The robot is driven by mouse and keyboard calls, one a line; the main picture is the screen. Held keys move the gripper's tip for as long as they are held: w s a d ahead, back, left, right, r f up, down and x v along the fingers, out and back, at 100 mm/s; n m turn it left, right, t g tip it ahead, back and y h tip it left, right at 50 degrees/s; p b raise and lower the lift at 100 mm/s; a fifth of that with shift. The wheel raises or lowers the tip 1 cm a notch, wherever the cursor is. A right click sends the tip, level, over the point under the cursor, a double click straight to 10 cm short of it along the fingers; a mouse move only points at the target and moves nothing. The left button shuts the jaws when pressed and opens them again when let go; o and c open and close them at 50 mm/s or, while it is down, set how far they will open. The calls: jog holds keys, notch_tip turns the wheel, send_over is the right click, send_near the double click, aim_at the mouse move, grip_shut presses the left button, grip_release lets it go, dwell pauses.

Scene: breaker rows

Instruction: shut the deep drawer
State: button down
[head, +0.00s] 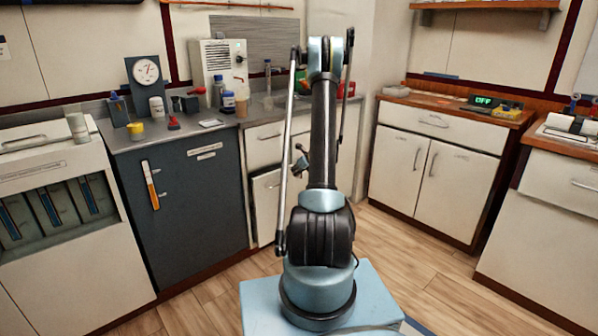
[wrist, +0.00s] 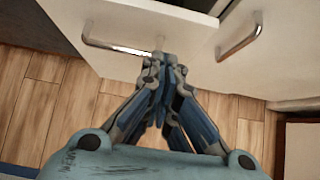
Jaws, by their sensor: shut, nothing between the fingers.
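The deep drawer seems to be the white lower front (head: 266,205) under the counter in the head view, partly hidden behind my arm. A dark gap shows along its top, so it looks slightly open. In the wrist view a white front (wrist: 95,20) with a bar handle (wrist: 115,46) fills the upper left, with a dark gap beside its upper right edge. My gripper (wrist: 162,62) is shut and empty, its fingertips at or close to this front, right of the handle. I cannot tell whether they touch. In the head view my arm mostly hides the gripper.
A second white front with a handle (wrist: 240,38) is at the upper right of the wrist view. A dark grey cabinet (head: 190,220) stands left of the drawer. White cupboards (head: 435,170) stand at right. Wooden floor (head: 420,265) is clear between them and my base.

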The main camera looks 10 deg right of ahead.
aim_at(284, 174)
jog(key=shift+w+a+f, duration=0.35)
jog(key=shift+w+a, duration=0.1)
jog(key=shift+w, duration=0.45)
jog(key=shift+w+a+f, duration=0.3)
jog(key=shift+w+a, duration=0.15)
jog(key=shift+w, duration=0.5)
jog(key=shift+w+a+f, duration=0.35)
jog(key=shift+w+a, duration=0.1)
jog(key=shift+w, duration=0.45)
jog(key=shift+w, duration=0.1)
jog(key=w, duration=0.1)
jog(key=w+a, duration=0.1)
jog(key=w, duration=0.1)
jog(key=w+a, duration=0.1)
jog(key=shift+w+a, duration=0.25)
jog(key=shift+w, duration=0.05)
